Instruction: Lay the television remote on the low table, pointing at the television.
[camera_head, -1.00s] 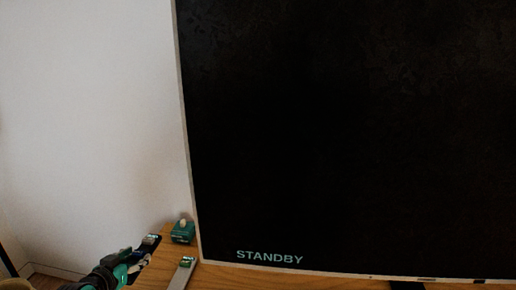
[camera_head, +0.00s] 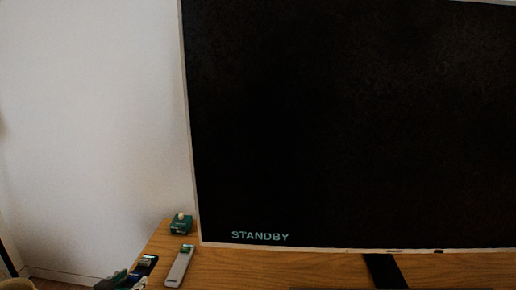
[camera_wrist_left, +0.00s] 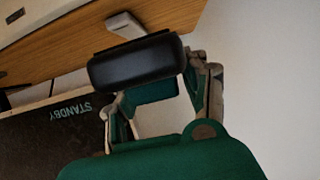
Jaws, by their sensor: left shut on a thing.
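A dark remote-like object (camera_head: 146,264) is at the lower left of the head view, over the wooden surface's left edge. My left gripper (camera_head: 128,280) is shut on it, partly cut off by the bottom of the picture. In the left wrist view the held thing is a rounded black body (camera_wrist_left: 135,62) across the fingers. Whether it touches the wood is unclear. The television (camera_head: 350,130) shows STANDBY on a dark screen and stands on the wooden surface (camera_head: 240,262). A grey remote-like object (camera_head: 179,268) lies just right of the held one. My right gripper does not show.
A small green box (camera_head: 181,228) with a cream knob on top stands behind the grey object, near the screen's lower left corner. A dark television foot (camera_head: 383,268) stands at the right. Wood between the grey object and the foot looks clear.

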